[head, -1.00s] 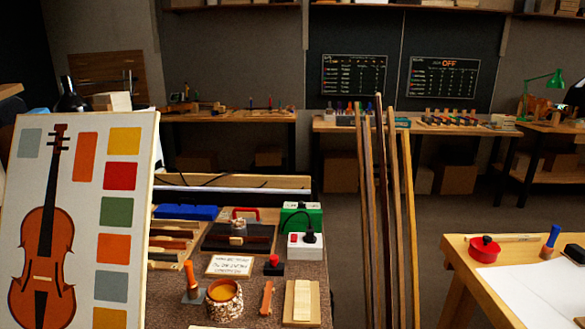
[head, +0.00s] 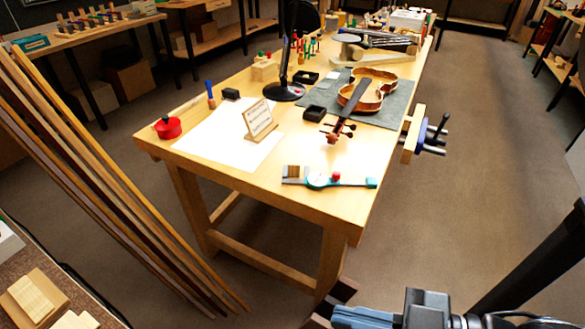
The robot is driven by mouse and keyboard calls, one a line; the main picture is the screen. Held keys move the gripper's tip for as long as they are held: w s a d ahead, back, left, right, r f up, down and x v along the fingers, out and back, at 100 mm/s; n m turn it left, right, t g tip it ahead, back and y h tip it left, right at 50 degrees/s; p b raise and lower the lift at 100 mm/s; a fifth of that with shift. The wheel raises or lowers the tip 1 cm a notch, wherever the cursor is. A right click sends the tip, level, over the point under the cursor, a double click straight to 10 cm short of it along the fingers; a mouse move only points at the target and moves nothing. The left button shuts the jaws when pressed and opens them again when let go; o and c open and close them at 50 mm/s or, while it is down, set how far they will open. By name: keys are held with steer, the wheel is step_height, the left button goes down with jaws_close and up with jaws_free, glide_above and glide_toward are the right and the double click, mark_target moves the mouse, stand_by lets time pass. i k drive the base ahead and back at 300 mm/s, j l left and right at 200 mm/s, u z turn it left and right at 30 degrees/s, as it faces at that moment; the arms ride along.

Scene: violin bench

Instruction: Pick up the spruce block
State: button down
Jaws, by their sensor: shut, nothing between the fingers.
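A pale, straight-grained wood block (head: 33,297) lies on a flat wooden piece at the lower left of the head view, on the dark bench top. It looks like the spruce block, but no label shows. A second pale piece (head: 75,321) is cut off by the bottom edge beside it. My gripper (head: 345,316) is at the bottom edge, right of centre, partly cut off. It is shut and empty, far to the right of the block and apart from it.
Tall wood strips (head: 110,190) lean between the block's bench and the light wooden table (head: 215,178). That table holds a violin body (head: 372,92), a dial gauge (head: 318,180), a red pot (head: 168,127) and a black lamp (head: 287,90). Open floor (head: 460,170) lies at right.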

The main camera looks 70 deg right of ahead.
mark_target(294, 166)
steer(key=k+z, duration=0.2)
steer(key=z, duration=0.2)
steer(key=k+l+z, duration=0.15)
steer(key=z, duration=0.25)
